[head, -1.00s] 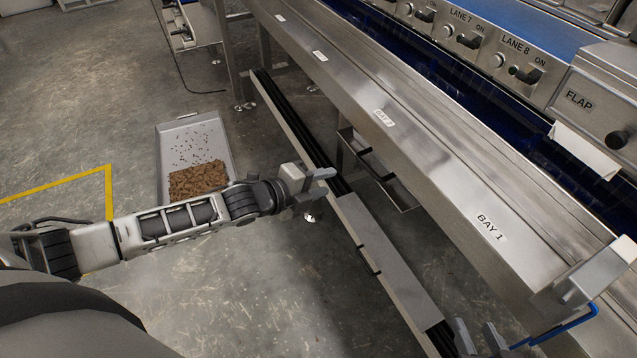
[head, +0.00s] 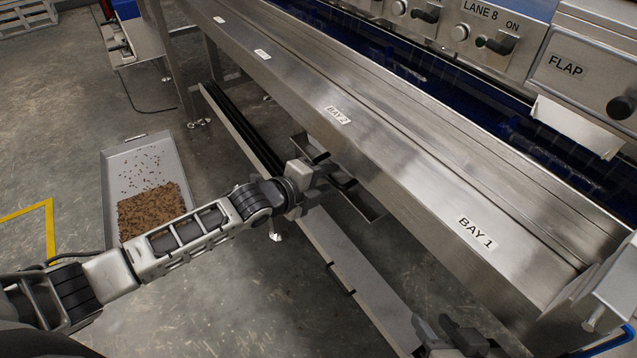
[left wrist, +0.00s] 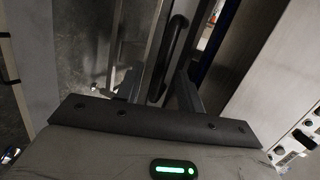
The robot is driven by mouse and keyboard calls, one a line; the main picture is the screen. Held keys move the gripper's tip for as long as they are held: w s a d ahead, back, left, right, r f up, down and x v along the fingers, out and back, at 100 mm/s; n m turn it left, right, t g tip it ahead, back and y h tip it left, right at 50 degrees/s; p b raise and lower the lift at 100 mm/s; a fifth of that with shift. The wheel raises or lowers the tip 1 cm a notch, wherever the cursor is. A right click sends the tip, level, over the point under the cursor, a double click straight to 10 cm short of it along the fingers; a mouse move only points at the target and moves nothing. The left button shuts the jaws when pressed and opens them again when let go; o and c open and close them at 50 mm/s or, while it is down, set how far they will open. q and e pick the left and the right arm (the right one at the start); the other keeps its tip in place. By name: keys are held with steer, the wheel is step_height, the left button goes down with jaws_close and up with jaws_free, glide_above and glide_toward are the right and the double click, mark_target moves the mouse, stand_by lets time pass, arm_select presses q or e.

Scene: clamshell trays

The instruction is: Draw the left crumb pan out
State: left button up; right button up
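A grey metal pan (head: 367,206) hangs under the bench below the BAY 2 label. It has a black bar handle, which shows in the left wrist view (left wrist: 176,48). My left gripper (head: 325,180) is at this pan and covers part of it in the head view. In the left wrist view its two fingers (left wrist: 160,92) stand apart, with the handle in line between them. I cannot tell whether they touch it. My right gripper (head: 452,338) is low at the bottom edge, its fingers apart and nothing seen between them.
A shallow grey tray (head: 118,182) with brown crumbs lies on the floor at the left. A long grey panel (head: 350,262) with black clips runs below the bench (head: 400,160). Bench legs stand behind. Yellow floor tape (head: 50,230) and open floor lie at the left.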

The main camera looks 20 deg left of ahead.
steer(key=shift+r, duration=0.1)
arm_select(q)
steer(key=shift+c, duration=0.4)
jaws_close()
